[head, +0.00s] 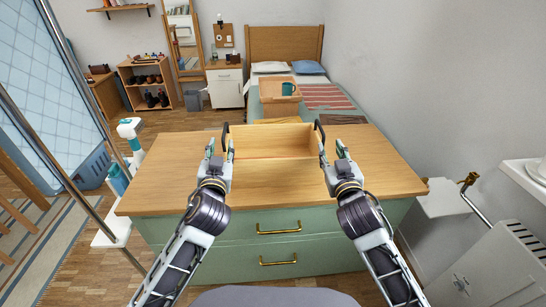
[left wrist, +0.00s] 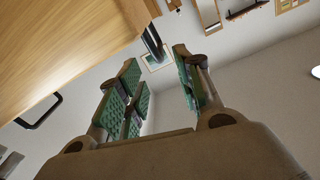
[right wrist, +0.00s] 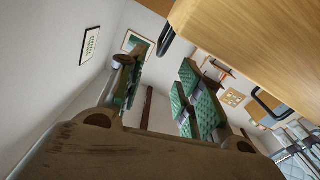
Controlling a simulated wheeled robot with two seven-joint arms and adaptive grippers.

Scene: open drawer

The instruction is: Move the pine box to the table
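The pine box (head: 272,143), open-topped and seemingly empty, sits at the back middle of the wooden top (head: 165,165) of a green drawer unit. A black handle stands at its left end (head: 226,136) and another at its right end (head: 321,137). My left gripper (head: 220,151) is open just in front of the left handle. My right gripper (head: 332,151) is open just in front of the right handle. Black handles also show near the fingers in the left wrist view (left wrist: 152,42) and the right wrist view (right wrist: 165,41). Neither gripper visibly grips anything.
Two brass-handled drawers (head: 278,228) are below the top, both shut. The top is clear left and right of the box. Behind it is a bed with a wooden tray (head: 270,97) and a teal mug (head: 288,88). A white shelf (head: 445,198) is at right.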

